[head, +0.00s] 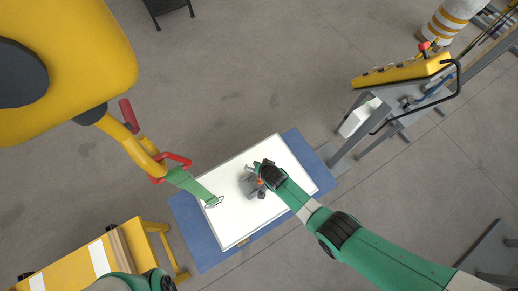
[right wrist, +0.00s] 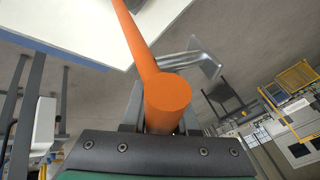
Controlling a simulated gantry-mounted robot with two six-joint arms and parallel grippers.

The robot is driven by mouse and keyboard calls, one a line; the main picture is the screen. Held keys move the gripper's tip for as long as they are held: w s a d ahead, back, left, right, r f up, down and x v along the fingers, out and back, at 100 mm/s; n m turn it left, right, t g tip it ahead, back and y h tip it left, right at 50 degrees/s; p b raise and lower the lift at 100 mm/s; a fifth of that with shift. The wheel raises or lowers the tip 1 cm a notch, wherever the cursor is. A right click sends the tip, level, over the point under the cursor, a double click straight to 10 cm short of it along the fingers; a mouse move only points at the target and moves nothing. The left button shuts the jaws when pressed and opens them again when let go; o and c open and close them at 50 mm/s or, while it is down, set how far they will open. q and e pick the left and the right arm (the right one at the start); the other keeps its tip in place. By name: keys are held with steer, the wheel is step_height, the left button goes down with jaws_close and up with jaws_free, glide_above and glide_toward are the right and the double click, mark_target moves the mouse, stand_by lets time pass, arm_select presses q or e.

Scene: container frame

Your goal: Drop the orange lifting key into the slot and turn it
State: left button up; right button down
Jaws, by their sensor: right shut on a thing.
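The orange lifting key (right wrist: 167,97) is held between the dark fingers of my right gripper (right wrist: 160,120), its round end facing the right wrist camera. Its long shaft runs up and away past the white surface's edge. In the head view only a small orange part of the key (head: 260,182) shows beside my right gripper (head: 258,177). A grey block-like part (head: 248,188) sits on the white top right beside it. I cannot make out the slot, or whether the key touches it. My left gripper is out of view; only part of that arm shows at the bottom left.
The white top (head: 235,225) lies on a blue base (head: 190,225). A green strap (head: 192,187) with a metal ring hangs from a yellow hoist at left, over the top's left edge. A yellow bench (head: 115,250) stands lower left, a grey frame with yellow box (head: 400,72) upper right.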

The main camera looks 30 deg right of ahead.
steer(key=m+b, duration=0.1)
steer(key=s+m+h+b, duration=0.1)
steer(key=m, duration=0.1)
steer(key=s+a+f+m+g+h+b, duration=0.1)
steer(key=shift+m, duration=0.3)
steer(key=shift+s+a+r+m+h+p, duration=0.15)
steer(key=shift+s+r+m+h+p, duration=0.1)
steer(key=shift+m+h+p, duration=0.3)
steer(key=shift+a+m+g, duration=0.15)
steer(key=shift+m+g, duration=0.15)
steer(key=shift+m, duration=0.15)
steer(key=shift+s+a+m+g+h, duration=0.15)
steer(key=shift+m+h, duration=0.1)
steer(key=shift+m, duration=0.2)
steer(key=shift+w+a+m+g+h, duration=0.1)
steer(key=shift+m+g+h, duration=0.1)
steer(key=shift+m, duration=0.25)
steer(key=shift+s, duration=0.1)
steer(key=shift+r, duration=0.1)
